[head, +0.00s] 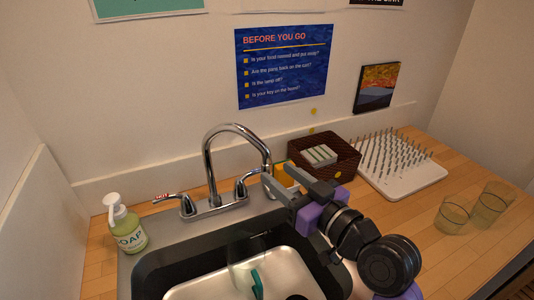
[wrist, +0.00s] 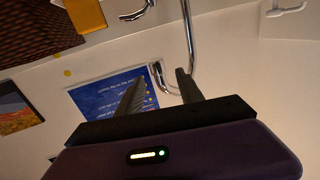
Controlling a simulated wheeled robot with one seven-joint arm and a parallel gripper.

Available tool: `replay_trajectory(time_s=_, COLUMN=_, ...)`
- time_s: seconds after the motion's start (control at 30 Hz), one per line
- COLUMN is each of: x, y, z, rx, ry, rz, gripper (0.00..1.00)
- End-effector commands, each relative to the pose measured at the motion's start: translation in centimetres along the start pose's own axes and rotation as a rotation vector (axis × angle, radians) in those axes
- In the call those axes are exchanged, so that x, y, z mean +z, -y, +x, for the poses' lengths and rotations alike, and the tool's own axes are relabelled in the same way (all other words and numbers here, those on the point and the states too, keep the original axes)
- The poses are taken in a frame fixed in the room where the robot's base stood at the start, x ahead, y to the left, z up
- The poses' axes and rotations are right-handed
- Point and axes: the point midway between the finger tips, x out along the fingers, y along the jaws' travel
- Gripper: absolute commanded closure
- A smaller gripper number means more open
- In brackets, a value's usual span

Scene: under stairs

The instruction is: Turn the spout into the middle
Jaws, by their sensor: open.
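The chrome spout (head: 238,130) arches up from the middle of the tap base and turns to the right, its downturned end beside the right handle. My gripper (head: 275,174) comes from the right and is open, its fingertips close to the spout end. In the wrist view the spout (wrist: 190,38) shows behind the fingers, and its end lies in the gap of my gripper (wrist: 159,86). Contact cannot be told. The left handle (head: 168,197) has a red HOT label.
The dark-rimmed sink (head: 152,262) lies below, with a green item (head: 257,284) inside. A soap bottle (head: 125,225) stands left. A brown basket (head: 345,155), a white drying rack (head: 410,184) and clear glasses (head: 452,216) stand right. The wall is close behind the tap.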

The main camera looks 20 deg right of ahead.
Motion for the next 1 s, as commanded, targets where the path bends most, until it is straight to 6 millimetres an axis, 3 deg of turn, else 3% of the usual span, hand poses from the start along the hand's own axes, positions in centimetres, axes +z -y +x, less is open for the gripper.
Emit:
replay_trajectory(time_s=0.1, x=-1.8, y=-0.1, z=1.1, rx=-0.029, ry=-0.017, rz=-0.024, gripper=0.56)
replay_trajectory(time_s=0.23, x=-2.6, y=-0.1, z=1.6, rx=-0.044, ry=-0.022, rz=-0.032, gripper=0.56)
replay_trajectory(time_s=0.7, x=-2.9, y=0.2, z=7.8, rx=-0.044, ry=-0.021, rz=-0.033, gripper=0.56)
replay_trajectory(time_s=1.0, x=-2.8, y=0.2, z=9.2, rx=-0.042, ry=-0.022, rz=-0.033, gripper=0.56)
